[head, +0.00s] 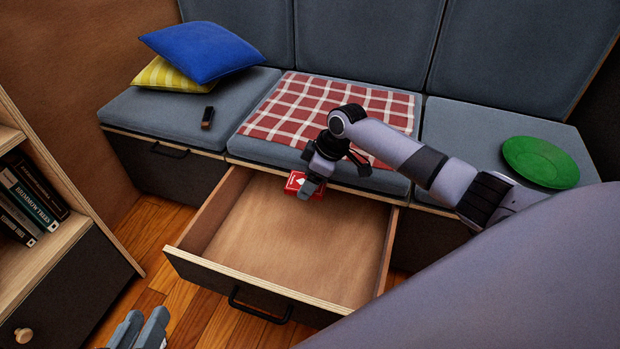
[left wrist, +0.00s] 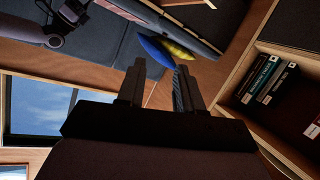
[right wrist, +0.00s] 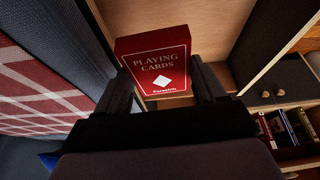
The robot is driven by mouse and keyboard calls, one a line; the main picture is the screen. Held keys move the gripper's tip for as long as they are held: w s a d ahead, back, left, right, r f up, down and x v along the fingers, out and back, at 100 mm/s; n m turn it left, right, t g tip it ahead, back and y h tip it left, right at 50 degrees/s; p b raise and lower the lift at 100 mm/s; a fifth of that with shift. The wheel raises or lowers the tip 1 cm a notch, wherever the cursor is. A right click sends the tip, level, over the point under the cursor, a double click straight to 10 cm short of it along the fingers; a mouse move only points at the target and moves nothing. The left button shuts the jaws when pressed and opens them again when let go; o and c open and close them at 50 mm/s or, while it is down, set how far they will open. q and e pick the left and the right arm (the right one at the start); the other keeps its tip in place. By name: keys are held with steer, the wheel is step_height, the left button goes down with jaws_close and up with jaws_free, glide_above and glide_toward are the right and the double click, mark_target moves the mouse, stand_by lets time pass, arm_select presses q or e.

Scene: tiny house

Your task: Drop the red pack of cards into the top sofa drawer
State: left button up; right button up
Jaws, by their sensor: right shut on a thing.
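The red pack of playing cards (head: 297,181) is held by my right gripper (head: 311,186) over the back part of the open sofa drawer (head: 285,250). In the right wrist view the red pack (right wrist: 157,62) sits between the two fingers, its printed front facing the camera. The drawer is pulled out from under the middle seat and its visible wooden floor is empty. My left gripper (head: 138,332) is at the bottom left of the head view, in front of the drawer. In the left wrist view (left wrist: 157,88) its fingers stand apart with nothing between them.
A red checked blanket (head: 285,110) covers the middle seat. Blue (head: 205,50) and yellow (head: 165,76) cushions and a small dark object (head: 208,118) are on the left seat. A green plate (head: 540,161) is on the right seat. A bookshelf (head: 65,235) stands at the left.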

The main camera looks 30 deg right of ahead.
mark_target(321, 185)
steer(key=shift+f, duration=0.2)
steer(key=o, duration=1.2)
steer(key=shift+c, duration=0.2)
steer(key=p+v, duration=0.1)
steer(key=v, duration=0.2)
steer(key=shift+p, duration=0.35)
steer(key=p+v, duration=0.1)
steer(key=v, duration=0.2)
steer(key=shift+s+d+r+p, duration=0.1)
steer(key=shift+r+p, duration=0.15)
steer(key=shift+p, duration=0.05)
steer(key=shift+s+d+r, duration=0.1)
steer(key=shift+r, duration=0.2)
arm_select(q)
steer(key=shift+s+a+r+y, duration=0.1)
steer(key=shift+a+r+y, duration=0.1)
steer(key=shift+y, duration=0.1)
arm_select(e)
steer(key=shift+f, duration=0.1)
